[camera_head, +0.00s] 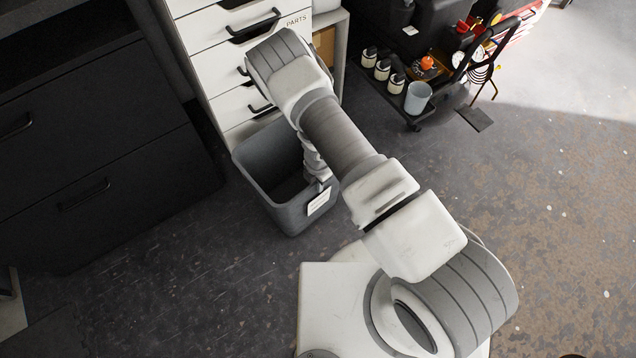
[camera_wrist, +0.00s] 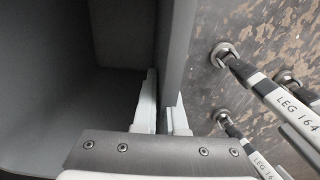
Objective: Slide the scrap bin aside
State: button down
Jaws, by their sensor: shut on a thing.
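The scrap bin (camera_head: 258,172) is a dark grey open-topped bin on the floor in front of the white drawer cabinet. A white label shows on its near right side. In the wrist view the bin's wall (camera_wrist: 178,50) runs between the two light fingers of my gripper (camera_wrist: 162,118), one finger inside the bin and one outside. My gripper is shut on that wall. In the head view my arm reaches over the bin's right side and hides part of its rim; my fingertips are not clearly visible there. The inside of the bin looks empty where it shows.
A white drawer cabinet (camera_head: 222,60) marked PARTS stands right behind the bin. Dark drawers (camera_head: 95,140) stand to the left. A dark cart (camera_head: 412,110) with small containers is at the upper right. The floor (camera_head: 160,260) left and in front of the bin is clear.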

jog(key=shift+s, duration=0.1)
jog(key=c, duration=0.9)
grip_release()
notch_tip(320, 180, up, 17)
jog(key=p, duration=0.7)
jog(key=shift+r, duration=0.2)
